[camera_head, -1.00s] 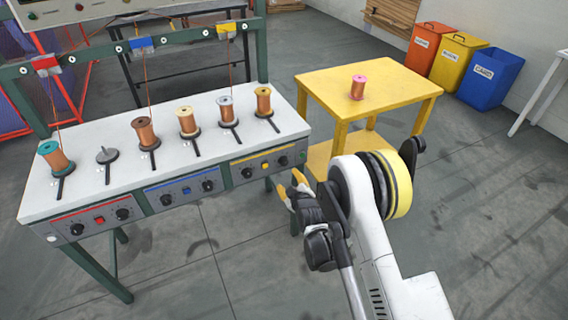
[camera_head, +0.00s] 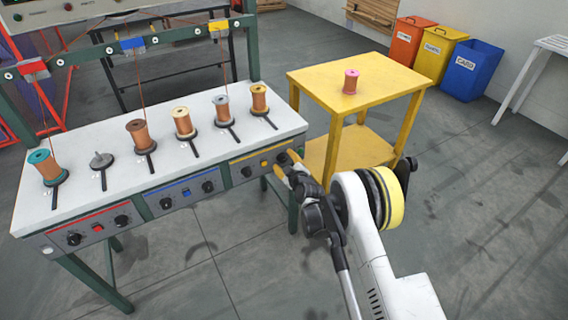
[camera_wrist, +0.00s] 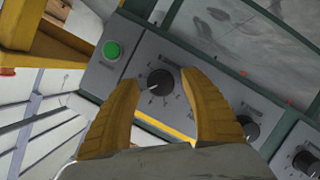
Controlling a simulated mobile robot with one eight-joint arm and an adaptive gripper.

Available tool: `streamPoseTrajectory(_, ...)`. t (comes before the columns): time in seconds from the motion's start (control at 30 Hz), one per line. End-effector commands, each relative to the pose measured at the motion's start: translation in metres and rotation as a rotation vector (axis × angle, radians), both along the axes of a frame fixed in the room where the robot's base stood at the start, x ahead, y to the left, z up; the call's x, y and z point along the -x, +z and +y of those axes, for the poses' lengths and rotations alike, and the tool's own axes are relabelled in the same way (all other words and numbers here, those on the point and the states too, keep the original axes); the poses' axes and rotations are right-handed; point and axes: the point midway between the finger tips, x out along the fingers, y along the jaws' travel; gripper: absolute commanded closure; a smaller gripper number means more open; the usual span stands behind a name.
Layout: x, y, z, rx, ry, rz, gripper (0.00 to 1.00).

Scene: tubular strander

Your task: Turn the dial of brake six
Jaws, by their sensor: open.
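The black dial of brake six (camera_wrist: 160,80) is at the right end of the bench's front panel, on the yellow-marked section (camera_head: 262,162). It has a small scale around it. In the wrist view the dial lies between the two yellow fingertips of my gripper (camera_wrist: 158,83). The fingers are open, one on each side of it, and I cannot tell whether they touch it. In the head view my gripper (camera_head: 286,168) is at the panel's right corner and largely hides this dial. Another yellow-section dial (camera_head: 247,171) sits to its left.
A green button (camera_wrist: 112,50) is close beside the dial. The white bench top (camera_head: 110,205) carries several spools and one empty spindle (camera_head: 101,161). A yellow table (camera_head: 385,85) with a pink-topped spool (camera_head: 351,82) stands just right. Open floor lies at the front.

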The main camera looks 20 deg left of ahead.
Motion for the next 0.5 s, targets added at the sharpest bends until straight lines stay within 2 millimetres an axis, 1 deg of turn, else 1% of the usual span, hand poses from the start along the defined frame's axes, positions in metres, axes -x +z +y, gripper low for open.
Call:
streamPoseTrajectory(0.3,-0.0025,-0.0004,0.0023,0.001,0.000,-0.001,0.47)
streamPoseTrajectory(0.37,-0.0025,-0.0004,0.0023,0.001,0.000,-0.001,0.64)
streamPoseTrajectory(0.4,-0.0025,-0.0004,0.0023,0.001,0.000,-0.001,0.76)
streamPoseTrajectory(0.47,-0.0024,-0.0004,0.0022,0.001,0.000,-0.001,0.95)
streamPoseTrajectory(0.5,-0.0024,-0.0005,0.0021,0.001,0.000,-0.001,1.00)
